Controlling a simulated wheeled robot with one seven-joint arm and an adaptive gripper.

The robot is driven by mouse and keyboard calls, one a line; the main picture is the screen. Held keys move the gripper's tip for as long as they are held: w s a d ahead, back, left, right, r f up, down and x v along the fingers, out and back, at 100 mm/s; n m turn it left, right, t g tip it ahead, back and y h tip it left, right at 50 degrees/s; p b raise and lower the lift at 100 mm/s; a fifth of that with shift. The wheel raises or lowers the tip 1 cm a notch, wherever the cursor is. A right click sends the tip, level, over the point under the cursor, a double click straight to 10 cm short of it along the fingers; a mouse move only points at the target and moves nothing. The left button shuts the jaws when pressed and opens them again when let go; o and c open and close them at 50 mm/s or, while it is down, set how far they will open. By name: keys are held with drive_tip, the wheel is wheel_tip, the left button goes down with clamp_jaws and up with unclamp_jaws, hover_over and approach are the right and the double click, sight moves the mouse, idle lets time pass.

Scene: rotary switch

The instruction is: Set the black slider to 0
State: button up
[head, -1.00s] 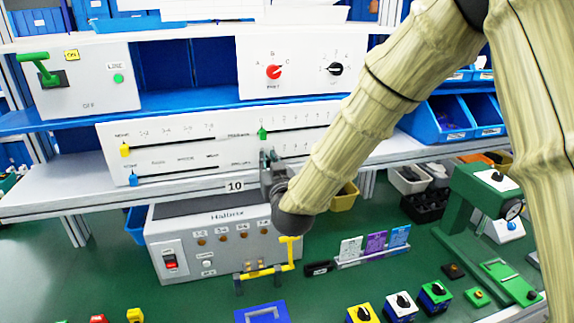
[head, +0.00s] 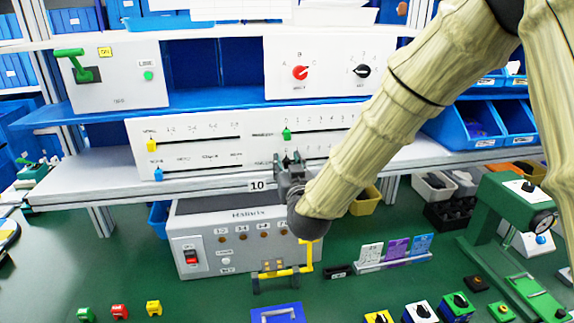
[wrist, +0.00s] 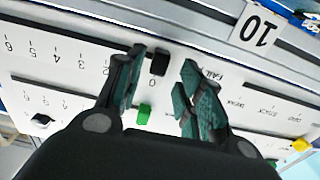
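The black slider (wrist: 160,62) sits on its track on the white slider panel (head: 215,150), close to the 0 label (wrist: 152,84) in the wrist view. Whether it lines up exactly with the 0 mark I cannot tell. My gripper (wrist: 160,80) is open, with one dark green finger on each side of the black slider. I see gaps between the fingers and the slider. In the head view my gripper (head: 290,167) is in front of the panel's lower right track and mostly hides the black slider.
A green slider (head: 287,134) is on the track above, at its left end. Yellow (head: 152,146) and blue (head: 158,174) sliders stand at the left. The shelf edge with the "10" plate (head: 258,185) runs just below. A grey control box (head: 230,240) stands under the shelf.

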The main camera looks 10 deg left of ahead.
drive_tip(key=v, duration=1.1)
drive_tip(key=shift+s, duration=0.35)
